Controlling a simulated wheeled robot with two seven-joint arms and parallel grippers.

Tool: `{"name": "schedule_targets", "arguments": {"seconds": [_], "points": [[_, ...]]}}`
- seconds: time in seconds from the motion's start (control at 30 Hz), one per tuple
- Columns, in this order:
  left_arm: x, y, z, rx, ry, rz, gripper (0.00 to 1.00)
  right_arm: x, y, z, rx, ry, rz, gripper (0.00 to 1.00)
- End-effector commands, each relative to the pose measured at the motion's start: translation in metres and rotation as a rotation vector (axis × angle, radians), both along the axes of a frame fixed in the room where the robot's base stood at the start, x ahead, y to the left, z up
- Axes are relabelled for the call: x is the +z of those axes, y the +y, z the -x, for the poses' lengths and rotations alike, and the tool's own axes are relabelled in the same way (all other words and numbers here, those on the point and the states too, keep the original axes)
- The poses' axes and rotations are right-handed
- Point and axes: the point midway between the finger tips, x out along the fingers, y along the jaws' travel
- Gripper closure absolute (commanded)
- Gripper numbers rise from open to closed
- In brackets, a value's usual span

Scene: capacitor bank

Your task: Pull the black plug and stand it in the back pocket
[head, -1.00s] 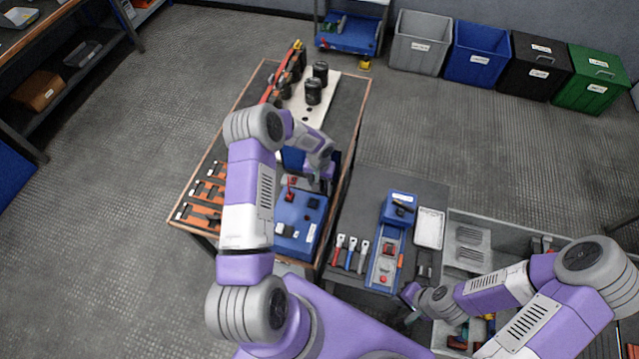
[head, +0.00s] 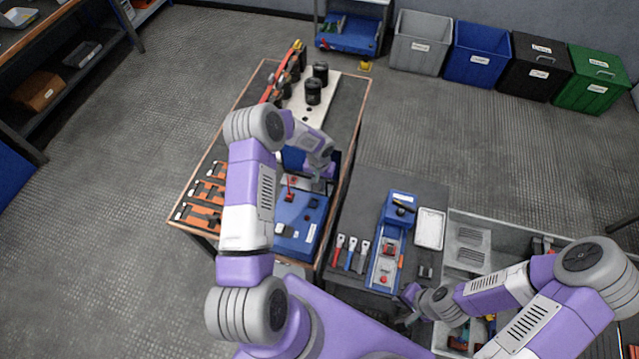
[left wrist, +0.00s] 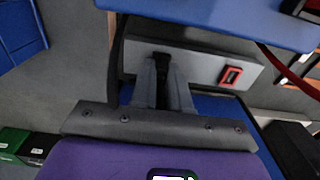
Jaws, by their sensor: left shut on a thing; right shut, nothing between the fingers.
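My left gripper (head: 318,186) is over the back part of the blue unit (head: 290,243) on the bench. In the left wrist view the left gripper (left wrist: 162,82) is shut on a dark piece, apparently the black plug (left wrist: 162,66), mostly hidden between the fingers. The plug is in front of a grey panel (left wrist: 205,68) with a red-framed opening (left wrist: 231,75). I cannot tell whether the plug is still seated. The back pocket cannot be made out. My right gripper (head: 409,294) is shut and empty, near the side table's front.
Black cylinders (head: 313,92) stand on a pale board at the bench's back. Orange-and-black clamps (head: 203,192) line its left edge. The side table holds a blue tray (head: 376,272), several hand tools (head: 351,253) and a white tray (head: 430,228). Bins (head: 483,55) stand along the wall.

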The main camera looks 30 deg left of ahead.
Motion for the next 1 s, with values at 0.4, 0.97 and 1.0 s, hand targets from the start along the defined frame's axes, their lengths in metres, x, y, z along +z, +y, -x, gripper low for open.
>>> {"name": "schedule_targets", "arguments": {"seconds": [0.4,0.97,1.0], "points": [[0.01,0.0,0.0,0.0,-0.001,0.0,1.0,0.005,0.0,0.0,0.0,0.0,0.0,1.0],[0.032,0.0,0.0,0.0,-0.001,0.0,1.0,0.015,0.0,0.0,0.0,0.0,0.0,1.0],[0.034,0.0,0.0,0.0,-0.001,0.0,1.0,0.016,0.0,0.0,0.0,0.0,0.0,1.0]]}}
